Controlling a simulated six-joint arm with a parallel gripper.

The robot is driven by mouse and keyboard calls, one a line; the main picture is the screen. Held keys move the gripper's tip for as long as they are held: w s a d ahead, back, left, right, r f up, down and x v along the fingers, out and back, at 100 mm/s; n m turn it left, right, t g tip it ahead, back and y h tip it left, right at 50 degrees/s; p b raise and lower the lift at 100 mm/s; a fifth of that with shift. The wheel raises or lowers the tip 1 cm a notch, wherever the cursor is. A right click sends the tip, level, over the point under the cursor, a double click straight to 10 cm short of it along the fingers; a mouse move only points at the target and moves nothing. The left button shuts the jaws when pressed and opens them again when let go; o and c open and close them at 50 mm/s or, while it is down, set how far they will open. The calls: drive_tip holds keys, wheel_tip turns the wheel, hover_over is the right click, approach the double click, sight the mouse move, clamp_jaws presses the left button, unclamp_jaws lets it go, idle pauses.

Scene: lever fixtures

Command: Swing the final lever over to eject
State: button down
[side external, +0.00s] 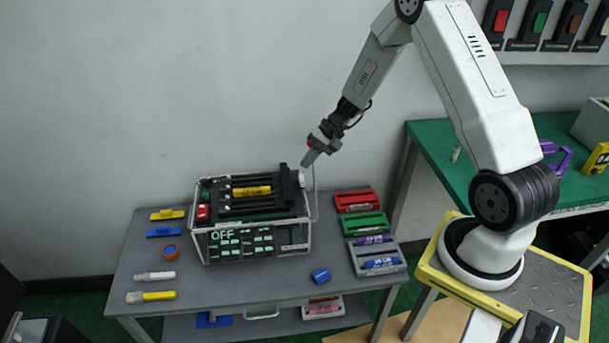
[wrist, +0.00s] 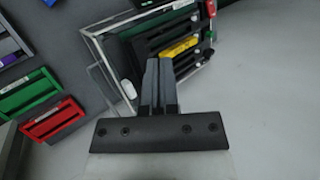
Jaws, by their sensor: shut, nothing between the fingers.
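The lever fixture (side external: 252,247) is a clear-sided box on the grey table, with a dark top, a yellow bar (side external: 251,191) across it and "OFF" on its front. A white rounded knob (side external: 302,179) sits at its right end; I cannot tell which part is the final lever. My gripper (side external: 309,160) is shut and empty, just above and right of that knob, apart from it as far as I can tell. In the wrist view my fingers (wrist: 160,62) are together over the fixture's near edge, with a white knob (wrist: 129,89) left of them.
Red (side external: 356,199), green (side external: 364,224) and grey (side external: 377,257) trays stand right of the fixture. Markers and small coloured items lie at the left. A green bench (side external: 445,150) stands at the right. The wall is behind.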

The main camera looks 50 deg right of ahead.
drive_tip(key=d+f+m+t+h, duration=0.1)
drive_tip(key=d+f+m+t, duration=0.1)
drive_tip(key=d, duration=0.6)
drive_tip(key=w+d+f+m+t+h, duration=0.1)
drive_tip(key=d+f+m+t, duration=0.2)
drive_tip(key=d+t, duration=0.3)
drive_tip(key=d+f+m+t+h, duration=0.1)
drive_tip(key=d+f+t, duration=0.3)
drive_tip(key=d, duration=0.6)
drive_tip(key=shift+w+m+t, duration=0.35)
drive_tip(key=shift+m+t, duration=0.05)
drive_tip(key=shift+m, duration=0.4)
drive_tip(key=x, duration=1)
drive_tip(key=shift+f, duration=0.1)
drive_tip(key=shift+s+a, duration=0.1)
